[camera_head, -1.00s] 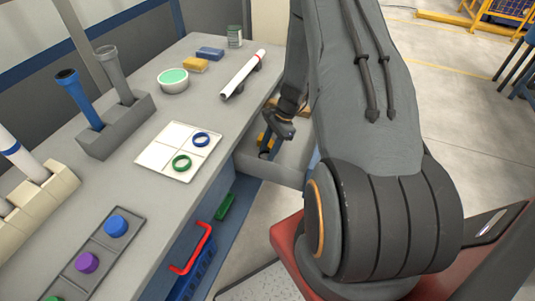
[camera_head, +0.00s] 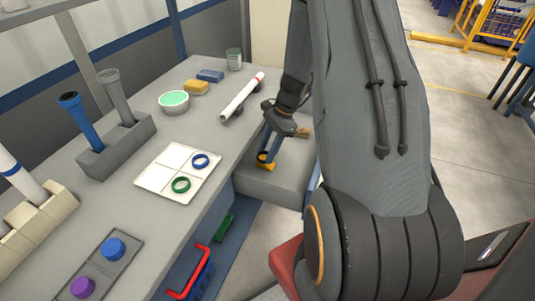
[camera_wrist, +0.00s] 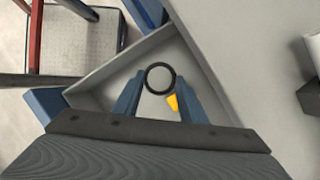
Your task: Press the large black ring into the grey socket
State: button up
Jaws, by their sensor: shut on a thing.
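My gripper (camera_wrist: 158,90) has its two blue fingers shut on a black ring (camera_wrist: 148,80), which shows as a full circle between the fingertips in the wrist view. In the head view my gripper (camera_head: 268,152) is at the grey open drawer (camera_head: 270,188) to the right of the bench, and I cannot make out the ring there. A grey pipe with an open socket at its top (camera_head: 108,77) stands tilted in a grey block (camera_head: 118,147) at the left of the bench, far from my gripper.
A blue pipe (camera_head: 82,120) stands beside the grey one. A white panel (camera_head: 152,178) holds a blue ring (camera_head: 200,161) and a green ring (camera_head: 181,184). A white tube (camera_head: 240,97), a bowl (camera_head: 174,102) and a yellow sponge (camera_head: 195,88) lie farther back. A red-handled basket (camera_head: 188,270) is below the bench edge.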

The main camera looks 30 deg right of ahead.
notch_tip(320, 180, up, 6)
jog(key=p, duration=0.4)
jog(key=shift+r, duration=0.2)
dwell(0.4)
